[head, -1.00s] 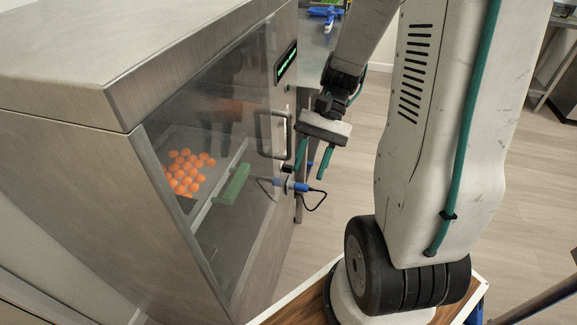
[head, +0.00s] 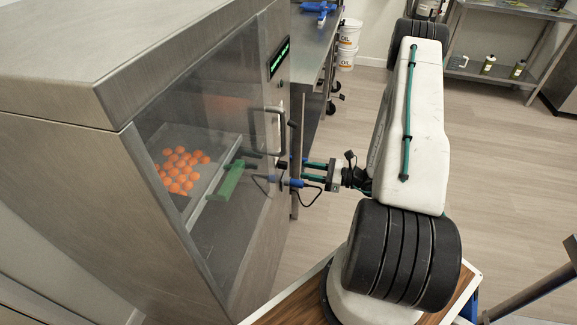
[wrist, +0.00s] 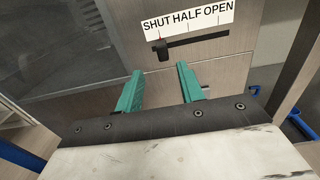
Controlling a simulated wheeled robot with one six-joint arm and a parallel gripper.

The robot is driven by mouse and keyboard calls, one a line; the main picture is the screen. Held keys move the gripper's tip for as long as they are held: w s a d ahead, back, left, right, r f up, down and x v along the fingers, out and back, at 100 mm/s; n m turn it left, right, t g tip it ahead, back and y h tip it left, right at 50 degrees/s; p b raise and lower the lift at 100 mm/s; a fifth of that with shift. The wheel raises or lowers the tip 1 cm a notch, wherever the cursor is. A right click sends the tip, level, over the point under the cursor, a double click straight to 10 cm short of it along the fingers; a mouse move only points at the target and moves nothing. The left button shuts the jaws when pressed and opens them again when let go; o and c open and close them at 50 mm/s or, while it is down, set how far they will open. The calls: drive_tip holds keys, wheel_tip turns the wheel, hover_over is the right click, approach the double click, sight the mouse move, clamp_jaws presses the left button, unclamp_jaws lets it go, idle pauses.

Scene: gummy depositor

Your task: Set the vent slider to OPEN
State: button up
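The vent slider's dark knob (wrist: 160,49) sits at the left end of its slot (wrist: 200,42), below the word SHUT. The label strip (wrist: 188,20) above reads SHUT, HALF, OPEN from left to right. My gripper (wrist: 160,69) is open and empty, its two teal fingers spread and pointing at the panel just below the knob. A gap shows between the fingertips and the knob; contact is not visible. In the head view my gripper (head: 308,170) reaches left to the cabinet's front edge. The slider cannot be made out there.
The steel cabinet (head: 65,75) has a glass door with a bar handle (head: 283,130), close to my gripper. Orange balls (head: 182,168) lie inside. Open floor (head: 500,180) lies right.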

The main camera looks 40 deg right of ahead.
sight(287, 165)
drive_tip(key=x, duration=0.7)
drive_tip(key=shift+w+r, duration=0.1)
drive_tip(key=shift+w, duration=0.35)
clamp_jaws()
